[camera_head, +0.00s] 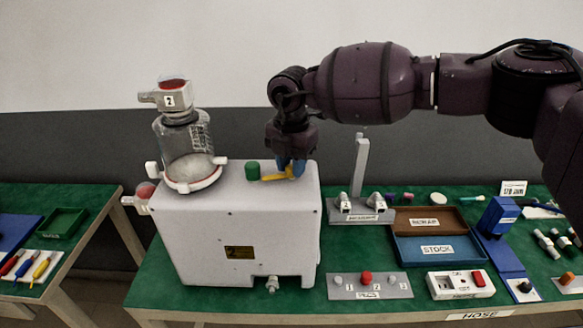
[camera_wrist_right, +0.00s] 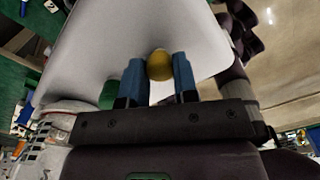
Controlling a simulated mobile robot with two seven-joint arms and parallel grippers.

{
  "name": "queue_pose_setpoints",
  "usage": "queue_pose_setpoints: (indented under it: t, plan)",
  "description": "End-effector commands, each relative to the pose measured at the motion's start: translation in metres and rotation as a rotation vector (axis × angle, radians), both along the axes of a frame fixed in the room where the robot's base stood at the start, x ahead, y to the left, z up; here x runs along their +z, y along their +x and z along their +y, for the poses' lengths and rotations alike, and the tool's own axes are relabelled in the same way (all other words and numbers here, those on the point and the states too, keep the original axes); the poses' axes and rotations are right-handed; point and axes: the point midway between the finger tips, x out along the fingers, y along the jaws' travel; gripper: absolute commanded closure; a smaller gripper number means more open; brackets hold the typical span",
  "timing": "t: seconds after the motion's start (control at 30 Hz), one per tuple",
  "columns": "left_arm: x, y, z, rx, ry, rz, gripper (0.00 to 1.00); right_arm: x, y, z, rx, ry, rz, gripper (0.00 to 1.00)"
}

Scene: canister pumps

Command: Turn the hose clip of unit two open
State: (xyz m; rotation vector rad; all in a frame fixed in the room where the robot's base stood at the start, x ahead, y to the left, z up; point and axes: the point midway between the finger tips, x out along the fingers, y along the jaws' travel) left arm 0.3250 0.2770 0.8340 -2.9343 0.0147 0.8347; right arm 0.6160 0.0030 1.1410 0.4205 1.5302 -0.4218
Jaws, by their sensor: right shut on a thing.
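Unit two is a white pump box (camera_head: 210,240) with a yellow plate on its front. A yellow lever, which looks like the hose clip (camera_head: 274,177), is on its top near the right end. My right gripper (camera_head: 291,166) points down over it, its blue fingers shut on the lever. In the right wrist view the yellow clip (camera_wrist_right: 159,65) shows as a rounded end between the blue fingers of the gripper (camera_wrist_right: 160,82). The clip's far side and pivot are hidden by the fingers. My left gripper is not in view.
A green cap (camera_head: 252,170) stands just left of the clip. A clear canister (camera_head: 183,140) with a head marked 2 stands at the box's left end. Right of the box are a grey stand (camera_head: 361,170), a brown tray (camera_head: 458,229) and a blue tray (camera_head: 400,248).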

Motion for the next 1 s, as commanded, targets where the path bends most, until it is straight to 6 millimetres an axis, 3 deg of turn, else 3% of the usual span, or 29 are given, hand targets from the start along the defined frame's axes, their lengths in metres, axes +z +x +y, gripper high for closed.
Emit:
queue_pose_setpoints:
  t: [0.47,1.0]
  plan:
    - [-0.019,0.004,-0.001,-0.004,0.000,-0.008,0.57,0.000,0.001,0.001,0.450,0.002,-0.002,0.96]
    - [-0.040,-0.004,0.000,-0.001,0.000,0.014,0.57,0.001,0.001,0.000,0.958,0.002,-0.002,0.96]
